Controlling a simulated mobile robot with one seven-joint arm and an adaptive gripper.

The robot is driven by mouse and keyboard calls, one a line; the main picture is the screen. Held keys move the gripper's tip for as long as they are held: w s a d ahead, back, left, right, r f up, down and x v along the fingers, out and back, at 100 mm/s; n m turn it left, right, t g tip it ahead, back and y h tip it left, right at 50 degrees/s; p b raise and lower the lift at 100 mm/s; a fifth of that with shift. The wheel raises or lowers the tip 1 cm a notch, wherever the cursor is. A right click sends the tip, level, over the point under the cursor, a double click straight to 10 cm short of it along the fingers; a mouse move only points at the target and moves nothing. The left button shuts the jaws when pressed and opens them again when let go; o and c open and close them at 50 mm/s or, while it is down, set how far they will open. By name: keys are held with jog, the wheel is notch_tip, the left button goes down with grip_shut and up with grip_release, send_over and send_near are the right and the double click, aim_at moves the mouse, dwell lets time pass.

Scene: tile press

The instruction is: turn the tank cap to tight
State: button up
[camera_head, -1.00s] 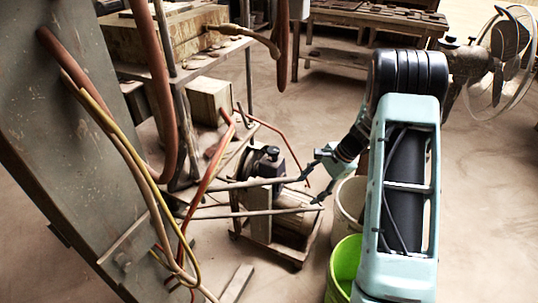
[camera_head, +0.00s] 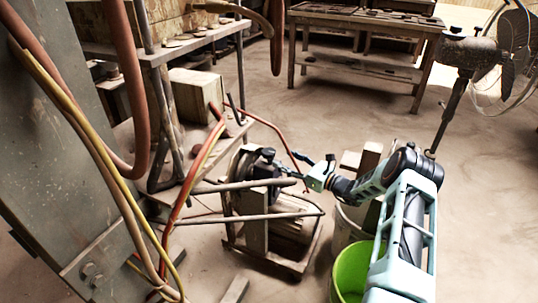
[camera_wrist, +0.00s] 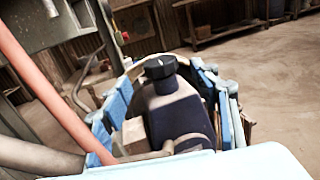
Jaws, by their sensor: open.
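The tank cap (camera_wrist: 160,67) is a black ribbed knob on top of a dark blue-black tank (camera_wrist: 180,112) in the wrist view. In the head view the cap (camera_head: 267,153) is small and dark, on top of the machine. My gripper (camera_wrist: 163,80) is open, with light blue fingers left and right of the tank in the picture. The cap appears between the fingertips, toward their far end; I cannot tell whether anything touches. In the head view my gripper (camera_head: 287,168) reaches in from the right, close beside the cap. No tight mark is legible.
A red hose (camera_wrist: 45,85) and a grey pipe (camera_wrist: 35,156) run close on the left in the wrist view. Metal bars (camera_head: 245,185) cross in front of the machine. A green bucket (camera_head: 350,268) stands under my arm. Open floor lies behind and to the right.

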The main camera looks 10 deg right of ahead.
aim_at(274, 154)
jog(key=b+x, duration=0.2)
jog(key=x, duration=0.6)
jog(key=shift+s, duration=0.1)
jog(key=shift+c, duration=0.2)
jog(key=c, duration=1.1)
jog(key=shift+c, duration=0.2)
